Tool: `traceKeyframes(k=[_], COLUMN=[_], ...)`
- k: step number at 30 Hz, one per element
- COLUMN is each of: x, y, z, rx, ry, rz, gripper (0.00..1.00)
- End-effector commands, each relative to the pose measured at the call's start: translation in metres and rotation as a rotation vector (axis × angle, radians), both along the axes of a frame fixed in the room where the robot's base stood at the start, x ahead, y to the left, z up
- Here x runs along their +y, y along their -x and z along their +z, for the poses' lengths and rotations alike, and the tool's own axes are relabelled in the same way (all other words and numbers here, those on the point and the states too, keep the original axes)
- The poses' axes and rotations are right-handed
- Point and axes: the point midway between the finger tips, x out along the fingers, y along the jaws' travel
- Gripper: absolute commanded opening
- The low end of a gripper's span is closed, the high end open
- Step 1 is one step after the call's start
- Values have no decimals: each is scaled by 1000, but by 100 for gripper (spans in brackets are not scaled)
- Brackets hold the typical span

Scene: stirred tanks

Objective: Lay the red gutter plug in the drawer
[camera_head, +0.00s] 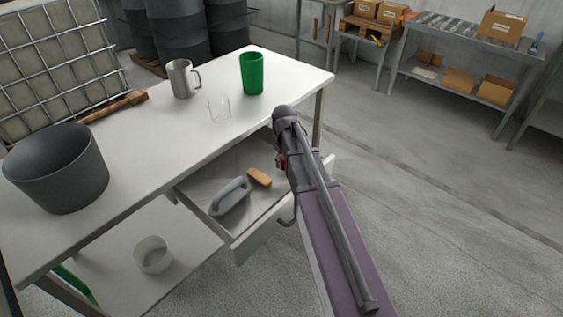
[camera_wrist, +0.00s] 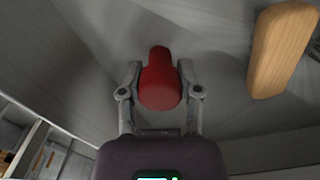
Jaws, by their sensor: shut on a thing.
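The red gutter plug (camera_wrist: 160,82) sits between the two fingers of my gripper (camera_wrist: 159,88), which is shut on it, in the wrist view. In the head view only a small red bit (camera_head: 282,161) shows beside my arm, and the gripper there is mostly hidden. The open drawer (camera_head: 246,245) juts out under the white table top. My gripper is over the right part of the drawer. I cannot tell whether the plug touches the drawer floor.
In the drawer lie a grey trowel-like tool (camera_head: 230,197) and an orange-brown block (camera_head: 259,177); the block (camera_wrist: 282,48) is right of the plug in the wrist view. On the table (camera_head: 160,135) stand a dark bucket (camera_head: 58,170), a metal jug (camera_head: 182,79), a glass (camera_head: 219,110) and a green cup (camera_head: 251,74).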

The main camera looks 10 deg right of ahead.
Motion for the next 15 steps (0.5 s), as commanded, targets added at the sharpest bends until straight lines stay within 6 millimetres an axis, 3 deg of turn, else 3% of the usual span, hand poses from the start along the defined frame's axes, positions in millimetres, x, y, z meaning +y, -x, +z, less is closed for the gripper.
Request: traceKeyframes(k=[1, 3, 4, 15], x=[0, 0, 0, 0], y=[0, 0, 0, 0], z=[0, 0, 0, 0], rx=[0, 0, 0, 0], ry=[0, 0, 0, 0], rz=[0, 0, 0, 0], gripper=[53, 74, 79, 79])
